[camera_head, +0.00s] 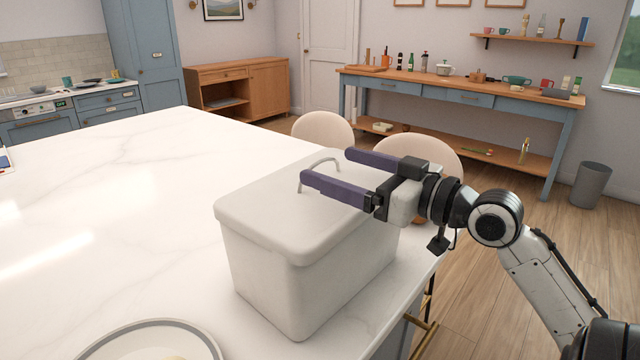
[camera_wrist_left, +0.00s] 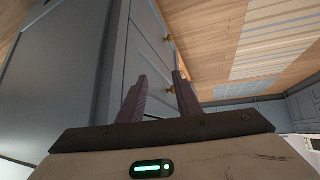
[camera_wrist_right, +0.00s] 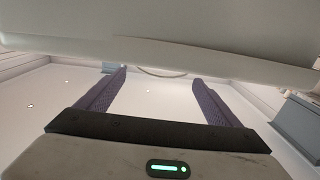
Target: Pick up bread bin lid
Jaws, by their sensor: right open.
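The bread bin lid (camera_head: 262,208) is a pale off-white slab with rounded edges, sitting level on the matching bread bin (camera_head: 310,290). A thin arched handle (camera_head: 304,178) rises from its top. My right gripper (camera_head: 327,167) is open, its two purple fingers reaching over the lid from the right, with the tips close to the handle. Whether the handle is between them is hard to tell. In the right wrist view a thin curved line, likely the handle (camera_wrist_right: 160,74), shows between the spread fingers. My left gripper (camera_wrist_left: 158,82) is open and empty, seen only in the left wrist view.
The bin stands near the right edge of a white marble counter (camera_head: 120,190). A plate (camera_head: 150,337) lies at the front. Two pale chairs (camera_head: 323,130) stand behind the counter. The counter to the left of the bin is mostly clear.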

